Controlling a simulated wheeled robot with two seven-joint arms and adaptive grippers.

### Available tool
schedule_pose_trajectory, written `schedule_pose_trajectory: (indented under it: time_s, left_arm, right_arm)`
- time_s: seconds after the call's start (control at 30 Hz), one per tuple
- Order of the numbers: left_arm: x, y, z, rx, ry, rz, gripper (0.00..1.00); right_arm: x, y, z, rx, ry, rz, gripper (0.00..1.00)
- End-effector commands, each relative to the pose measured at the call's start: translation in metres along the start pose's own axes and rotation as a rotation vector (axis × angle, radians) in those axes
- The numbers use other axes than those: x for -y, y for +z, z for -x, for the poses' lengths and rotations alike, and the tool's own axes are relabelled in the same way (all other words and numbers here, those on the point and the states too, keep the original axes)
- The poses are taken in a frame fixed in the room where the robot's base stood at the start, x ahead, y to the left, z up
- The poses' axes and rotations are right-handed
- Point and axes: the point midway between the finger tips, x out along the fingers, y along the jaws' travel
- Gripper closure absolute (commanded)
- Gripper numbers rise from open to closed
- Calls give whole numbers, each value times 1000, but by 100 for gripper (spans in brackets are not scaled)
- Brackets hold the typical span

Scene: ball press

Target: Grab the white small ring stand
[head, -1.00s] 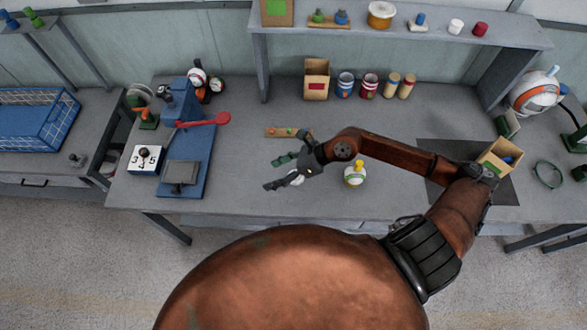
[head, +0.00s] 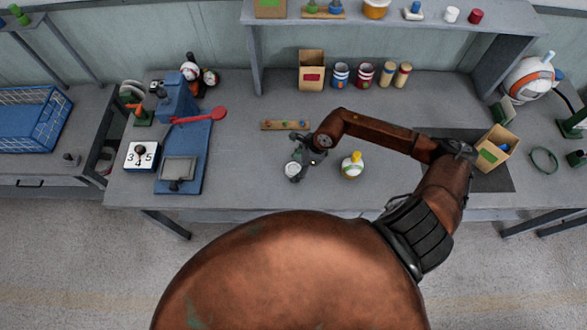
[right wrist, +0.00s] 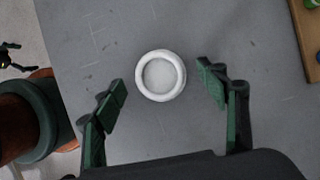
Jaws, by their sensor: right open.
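The white small ring stand (right wrist: 161,75) lies on the grey table, a round white ring with a grey middle. In the right wrist view it sits between and slightly beyond the fingertips of my right gripper (right wrist: 162,85), apart from both. In the head view the ring stand (head: 292,169) shows beside the fingers of my right gripper (head: 297,162). The right gripper is open and empty, pointing down over the table. My left gripper is not in view.
A blue press (head: 186,145) with a red lever stands left. An open cardboard box (head: 497,147) is at right.

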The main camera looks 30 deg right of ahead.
Motion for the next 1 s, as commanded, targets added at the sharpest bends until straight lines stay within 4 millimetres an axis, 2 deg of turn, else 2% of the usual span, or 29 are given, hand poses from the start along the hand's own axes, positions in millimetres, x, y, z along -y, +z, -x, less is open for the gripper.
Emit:
schedule_pose_trajectory:
  time_s: [0.23,0.9,1.0]
  left_arm:
    - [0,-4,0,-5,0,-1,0]
    - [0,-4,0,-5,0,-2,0]
    - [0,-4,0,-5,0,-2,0]
  right_arm:
    - [0,1,-2,0,-1,2,34]
    - [0,1,-2,0,0,2,80]
    - [0,1,-2,-1,1,2,81]
